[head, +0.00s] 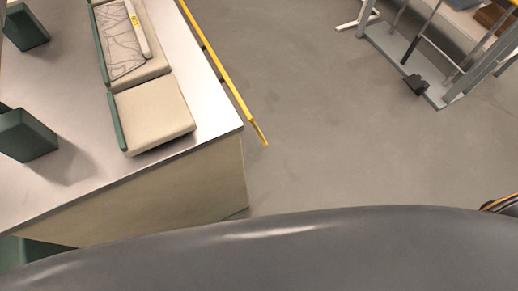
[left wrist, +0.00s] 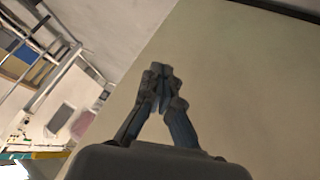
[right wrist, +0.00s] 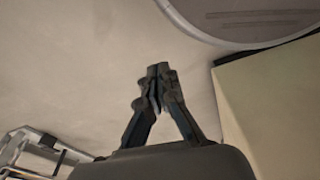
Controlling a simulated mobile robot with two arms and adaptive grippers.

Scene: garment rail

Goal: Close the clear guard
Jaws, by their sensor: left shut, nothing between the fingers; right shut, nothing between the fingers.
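In the head view a beige unit (head: 153,110) with green edging sits on the pale worktop. At its far end is a flat panel (head: 122,45) with a line pattern, beside a light bar with a yellow label. I cannot tell whether this panel is the clear guard. My left gripper (left wrist: 161,75) is shut and empty in the left wrist view, with a plain beige surface beyond it. My right gripper (right wrist: 157,75) is shut and empty in the right wrist view, over bare grey floor. Neither gripper shows in the head view.
The worktop (head: 75,165) fills the left of the head view, with a yellow rail (head: 222,70) along its right edge. Dark green blocks (head: 25,135) stand at its left. A grey metal frame (head: 405,60) stands at the upper right. The floor between (head: 320,130) is clear.

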